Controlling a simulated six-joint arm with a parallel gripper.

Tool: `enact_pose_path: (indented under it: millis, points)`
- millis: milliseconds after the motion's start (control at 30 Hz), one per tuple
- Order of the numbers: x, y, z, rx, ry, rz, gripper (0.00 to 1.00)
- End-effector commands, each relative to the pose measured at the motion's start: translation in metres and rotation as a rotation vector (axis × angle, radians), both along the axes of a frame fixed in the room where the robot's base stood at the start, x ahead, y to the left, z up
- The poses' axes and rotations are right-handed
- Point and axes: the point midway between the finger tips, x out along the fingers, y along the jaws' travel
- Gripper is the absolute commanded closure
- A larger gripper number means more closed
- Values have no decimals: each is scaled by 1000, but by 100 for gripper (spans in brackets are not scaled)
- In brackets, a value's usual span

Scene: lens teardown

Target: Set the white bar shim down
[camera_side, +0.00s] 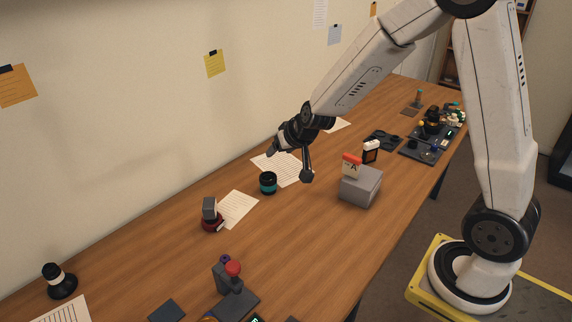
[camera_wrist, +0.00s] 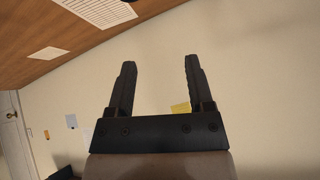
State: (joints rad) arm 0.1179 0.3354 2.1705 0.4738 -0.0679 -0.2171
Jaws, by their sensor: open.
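My gripper (camera_side: 290,163) is above the wooden table, near the wall, over a sheet of paper (camera_side: 282,169). In the wrist view its two dark fingers (camera_wrist: 158,80) stand wide apart with nothing between them. The wall is behind them. I cannot pick out a white bar shim for certain in either view; the parts on the far trays are too small to tell apart.
Dark trays of small parts (camera_side: 422,148) lie at the far right.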

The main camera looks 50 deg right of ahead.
Motion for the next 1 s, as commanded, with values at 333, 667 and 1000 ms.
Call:
enact_pose_path:
  millis: [333, 667, 1000]
  points:
    - [-145, 58, -16, -27, 364, 302, 33]
    - [-187, 61, -22, -61, 475, 362, 33]
    - [-186, 61, -21, -60, 473, 361, 33]
